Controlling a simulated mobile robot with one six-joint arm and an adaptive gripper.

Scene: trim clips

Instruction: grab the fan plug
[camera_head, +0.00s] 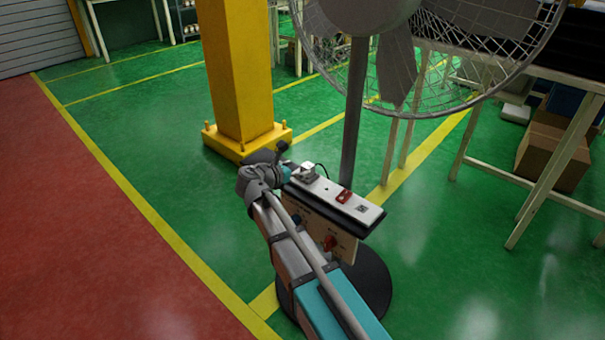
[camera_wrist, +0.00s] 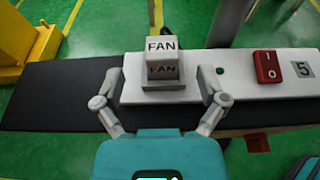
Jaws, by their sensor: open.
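The fan plug (camera_wrist: 162,58) is a white block marked FAN on its top and front faces. It sits on the white top of a power strip (camera_wrist: 240,80). In the head view the plug (camera_head: 307,172) shows small at the strip's far left end. My gripper (camera_wrist: 161,88) is open in the wrist view, one finger on each side of the plug and nearer the camera. Gaps show between the fingers and the plug. In the head view my gripper (camera_head: 285,172) is just left of the plug and partly hidden by my wrist.
A red rocker switch (camera_wrist: 268,67) and a label reading 5 (camera_wrist: 303,69) are right of the plug. A fan pole (camera_head: 353,120) rises close behind the strip (camera_head: 365,212). A yellow column (camera_head: 238,75) stands behind.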

